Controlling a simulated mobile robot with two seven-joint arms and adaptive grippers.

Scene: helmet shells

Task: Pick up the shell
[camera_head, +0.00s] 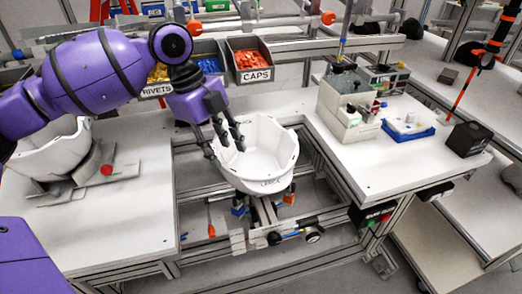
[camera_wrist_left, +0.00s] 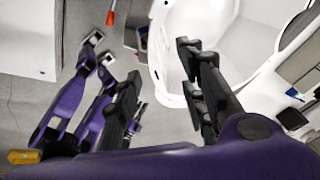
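A white helmet shell (camera_head: 262,165) with a faceted rim sits open side up on a fixture in the gap between the tables, with lettering on its front. My left gripper (camera_head: 227,146) is at its left rim, fingers pointing down. In the left wrist view, the shell (camera_wrist_left: 172,60) lies beyond the right finger, and the open fingers (camera_wrist_left: 158,65) stand wide apart, with the shell's edge between them. Whether a finger touches the shell cannot be told. A second white shell (camera_head: 50,150) rests on a stand at the left, partly behind my arm. My right gripper is not visible.
Bins of orange caps (camera_head: 252,62) and blue parts (camera_head: 208,65) stand behind the shell. The right table holds a grey-white device (camera_head: 348,110), a blue tray (camera_head: 408,128) and a black box (camera_head: 468,139). The left table's front (camera_head: 125,220) is clear.

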